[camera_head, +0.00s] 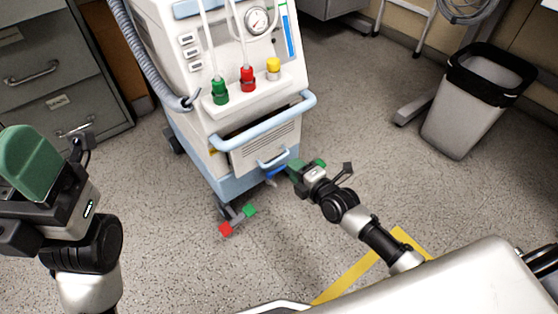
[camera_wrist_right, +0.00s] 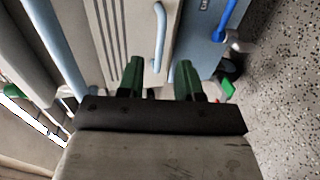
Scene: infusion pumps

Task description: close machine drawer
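The machine (camera_head: 235,110) is a white and light-blue cart with a drawer (camera_head: 262,148) low in its front. A dark gap shows above the drawer front, so it appears pulled out somewhat. Its light-blue handle (camera_head: 273,161) also shows in the right wrist view (camera_wrist_right: 160,38). My right gripper (camera_head: 306,166) is just right of the drawer front. In the right wrist view its green fingers (camera_wrist_right: 159,70) are apart with nothing between them, and the handle lies beyond the gap. My left gripper (camera_head: 30,165) is at the far left, away from the machine; its opening is hidden.
A light-blue push bar (camera_head: 265,122) juts out above the drawer. A wheel foot with red and green ends (camera_head: 238,219) sticks out below. A grey cabinet (camera_head: 50,80) stands left and a waste bin (camera_head: 470,105) right. The floor in front is open.

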